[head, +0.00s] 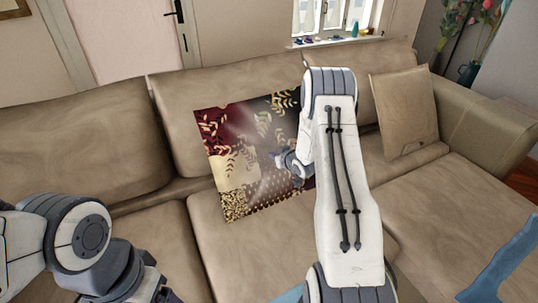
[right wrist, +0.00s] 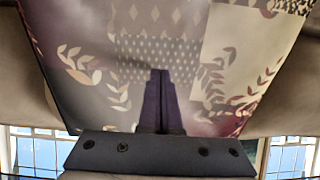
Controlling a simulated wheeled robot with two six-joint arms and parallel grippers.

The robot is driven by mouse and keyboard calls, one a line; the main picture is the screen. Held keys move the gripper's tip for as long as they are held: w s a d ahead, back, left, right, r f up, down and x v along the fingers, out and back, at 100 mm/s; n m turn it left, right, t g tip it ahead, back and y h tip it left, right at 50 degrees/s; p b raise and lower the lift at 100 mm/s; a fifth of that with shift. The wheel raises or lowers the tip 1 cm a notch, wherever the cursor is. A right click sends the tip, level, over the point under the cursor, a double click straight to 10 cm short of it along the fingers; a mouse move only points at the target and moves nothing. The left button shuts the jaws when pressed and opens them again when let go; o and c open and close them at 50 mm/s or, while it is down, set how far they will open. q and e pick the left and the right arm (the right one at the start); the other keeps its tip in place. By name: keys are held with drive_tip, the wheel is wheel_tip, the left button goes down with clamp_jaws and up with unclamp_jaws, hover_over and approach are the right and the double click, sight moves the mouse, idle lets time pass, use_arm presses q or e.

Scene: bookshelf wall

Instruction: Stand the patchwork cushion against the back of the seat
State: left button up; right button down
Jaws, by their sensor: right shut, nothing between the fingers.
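The patchwork cushion (head: 236,150), dark red, cream and black with leaf and diamond patterns, stands tilted back on the middle seat (head: 232,240) of the brown sofa. Its upper part leans on the seat's back (head: 180,105). My right gripper (head: 277,156) is in front of the cushion's face, and my forearm hides its right side. In the right wrist view, the shut, empty fingers (right wrist: 160,78) point at the patterned face of the cushion (right wrist: 215,60). I cannot tell whether they touch it. My left arm is at the lower left, with its fingers out of view.
A plain brown cushion (head: 404,112) leans at the sofa's right end, beside the armrest (head: 485,120). The left seat (head: 150,235) is clear of objects. A window sill (head: 335,41) with small items is behind the sofa. A blue object (head: 508,262) lies at the lower right.

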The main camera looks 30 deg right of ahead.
sight(270, 159)
idle(0.4)
drive_tip(key=shift+b+x, duration=1)
drive_tip(key=shift+x, duration=0.8)
drive_tip(key=shift+r, duration=0.1)
drive_tip(key=shift+s+r+p, duration=0.2)
drive_tip(key=shift+s+p, duration=0.1)
drive_tip(key=shift+p, duration=0.1)
drive_tip(key=p+v, duration=0.2)
drive_tip(key=v, duration=0.2)
drive_tip(key=shift+s, duration=0.1)
drive_tip(key=shift+f, duration=0.1)
